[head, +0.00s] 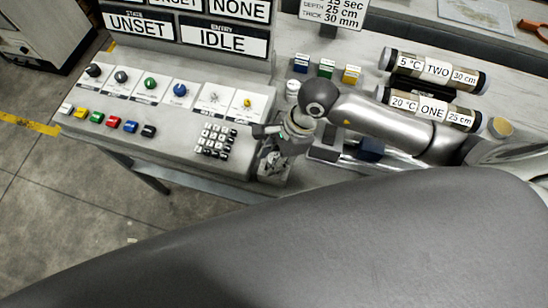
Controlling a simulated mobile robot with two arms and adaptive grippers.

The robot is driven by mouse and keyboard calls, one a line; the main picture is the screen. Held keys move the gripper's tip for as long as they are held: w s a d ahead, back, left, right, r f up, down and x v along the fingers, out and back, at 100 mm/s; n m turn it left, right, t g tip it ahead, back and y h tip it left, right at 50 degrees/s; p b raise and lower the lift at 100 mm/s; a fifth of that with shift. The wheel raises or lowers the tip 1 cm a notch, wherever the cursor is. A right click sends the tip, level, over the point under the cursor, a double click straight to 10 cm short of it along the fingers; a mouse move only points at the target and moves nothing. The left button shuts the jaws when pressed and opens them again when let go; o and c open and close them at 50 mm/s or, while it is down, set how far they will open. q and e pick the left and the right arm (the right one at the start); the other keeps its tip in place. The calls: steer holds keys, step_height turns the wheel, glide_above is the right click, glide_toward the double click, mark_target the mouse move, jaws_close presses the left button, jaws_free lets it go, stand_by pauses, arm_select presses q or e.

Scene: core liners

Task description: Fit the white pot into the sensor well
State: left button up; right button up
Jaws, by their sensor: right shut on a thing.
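My right gripper (272,170) points down at the front edge of the bench, just right of the keypad. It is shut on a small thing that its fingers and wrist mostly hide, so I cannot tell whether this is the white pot. A small white round pot-like thing (292,87) stands on the bench behind my right wrist, apart from the fingers. I cannot make out the sensor well for certain. A grey block (325,147) beside the gripper is partly covered by my right arm. My left gripper is not in view.
A sloped panel carries several knobs (150,83), coloured buttons (97,117) and a keypad (215,140). Display signs (225,40) stand behind it. Two labelled core tubes (437,70) lie at right.

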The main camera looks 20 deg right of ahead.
steer(key=shift+r, duration=0.1)
steer(key=o, duration=0.6)
steer(key=shift+f, duration=0.2)
steer(key=o, duration=0.5)
steer(key=shift+r, duration=0.15)
steer(key=shift+r, duration=0.2)
steer(key=b+v, duration=0.2)
steer(key=v, duration=0.9)
steer(key=shift+d+r, duration=0.15)
steer(key=shift+r, duration=0.2)
